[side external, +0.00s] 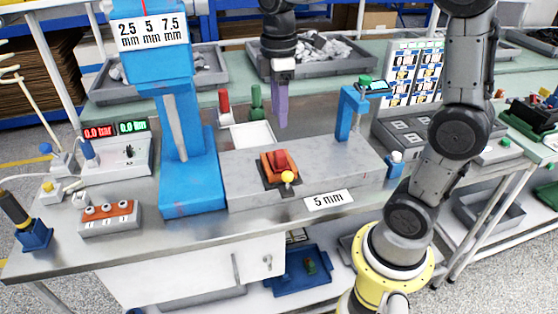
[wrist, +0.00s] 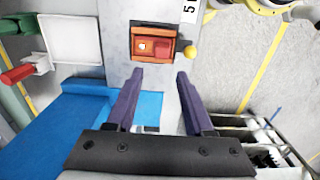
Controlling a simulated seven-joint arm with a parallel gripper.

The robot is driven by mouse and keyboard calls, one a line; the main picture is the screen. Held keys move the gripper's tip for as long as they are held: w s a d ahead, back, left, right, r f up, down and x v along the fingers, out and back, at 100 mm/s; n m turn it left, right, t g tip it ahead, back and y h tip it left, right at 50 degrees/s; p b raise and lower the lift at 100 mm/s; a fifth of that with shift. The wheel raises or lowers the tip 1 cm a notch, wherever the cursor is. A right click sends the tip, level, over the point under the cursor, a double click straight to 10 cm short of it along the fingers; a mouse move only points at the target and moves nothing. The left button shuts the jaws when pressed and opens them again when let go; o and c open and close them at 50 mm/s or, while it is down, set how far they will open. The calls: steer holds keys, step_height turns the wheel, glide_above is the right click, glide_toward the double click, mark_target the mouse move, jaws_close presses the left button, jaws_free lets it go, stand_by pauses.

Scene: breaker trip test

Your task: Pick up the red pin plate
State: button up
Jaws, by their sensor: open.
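A red upright handle-like piece (side external: 224,104), which looks like the red pin plate, stands at the back of the bench beside a similar green piece (side external: 257,102). In the wrist view the red piece (wrist: 18,74) is at the left edge, well left of my fingers, and the green piece (wrist: 20,25) is above it. My gripper (side external: 281,124) is empty, with purple fingers pointing down above the bench, right of both pieces in the side view. In the wrist view my gripper (wrist: 158,76) shows its two fingers apart with nothing between them.
An orange-red breaker unit (side external: 268,166) with a yellow knob (side external: 287,177) sits on the grey block (side external: 340,160). A blue press (side external: 187,150) stands left of it and a blue post (side external: 345,115) right. A white tray (side external: 238,139) lies in front of the red and green pieces.

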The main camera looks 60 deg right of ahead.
mark_target(280, 152)
steer(key=f, duration=1.2)
steer(key=shift+s+a, duration=0.1)
steer(key=shift+s, duration=0.1)
jaws_close()
